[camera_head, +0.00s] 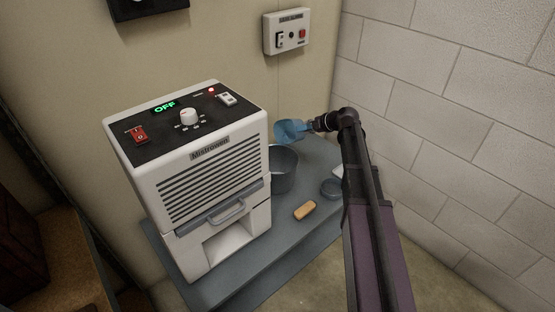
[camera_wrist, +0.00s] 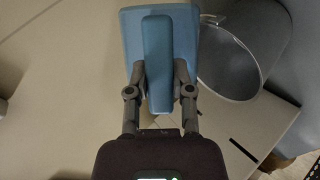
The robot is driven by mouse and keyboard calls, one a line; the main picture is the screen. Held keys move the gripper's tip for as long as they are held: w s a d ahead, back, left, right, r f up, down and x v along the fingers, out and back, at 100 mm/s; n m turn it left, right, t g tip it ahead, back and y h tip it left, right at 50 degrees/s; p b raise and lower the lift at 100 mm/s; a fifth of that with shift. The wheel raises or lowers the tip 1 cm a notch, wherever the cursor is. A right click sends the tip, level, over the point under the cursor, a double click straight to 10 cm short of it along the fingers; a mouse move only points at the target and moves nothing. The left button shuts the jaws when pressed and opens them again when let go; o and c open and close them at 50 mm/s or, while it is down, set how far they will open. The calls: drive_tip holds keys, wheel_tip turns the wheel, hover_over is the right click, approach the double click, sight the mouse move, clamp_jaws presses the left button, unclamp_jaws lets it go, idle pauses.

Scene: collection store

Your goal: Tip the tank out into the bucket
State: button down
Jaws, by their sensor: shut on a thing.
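The grey bucket (camera_head: 284,174) stands upright on the blue-grey bench, right of the white machine. In the wrist view the bucket (camera_wrist: 262,35) shows to the right of the tank. I cannot see water in either one.
The white dehumidifier (camera_head: 208,180) shows a green OFF and has an open bay (camera_head: 232,241) low on its front. A brick wall is close on the right.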

sight(297, 135)
drive_tip(key=shift+s+a+r+n+t+h+p, duration=0.3)
drive_tip(key=shift+s+r+n+t, duration=0.15)
drive_tip(key=shift+t, duration=0.15)
drive_tip(key=shift+s+a+f+n+t+h+b, duration=0.2)
drive_tip(key=shift+s+a+n+t+b, duration=0.1)
drive_tip(key=shift+s+a+b, duration=0.2)
drive_tip(key=shift+s+a+f+n+t+h+b, duration=0.2)
drive_tip(key=shift+s+a+t+b, duration=0.15)
drive_tip(key=shift+s, duration=0.25)
drive_tip(key=shift+a, duration=0.15)
drive_tip(key=shift+s+a+f+n+t+b, duration=0.35)
drive_tip(key=shift+s+b, duration=0.1)
drive_tip(key=shift+b, duration=0.3)
drive_tip(key=shift+s+a+r+n+t+h, duration=0.15)
drive_tip(key=shift+s+a+n+t+h, duration=0.15)
drive_tip(key=shift+s+n+t+h, duration=0.1)
idle(0.5)
drive_tip(key=shift+s+a+r+n+t+b, duration=0.1)
drive_tip(key=shift+s+a+n+t+b, duration=0.3)
drive_tip(key=shift+s+n+t+b, duration=0.25)
drive_tip(key=shift+a, duration=0.15)
drive_tip(key=shift+r, duration=0.1)
idle(0.8)
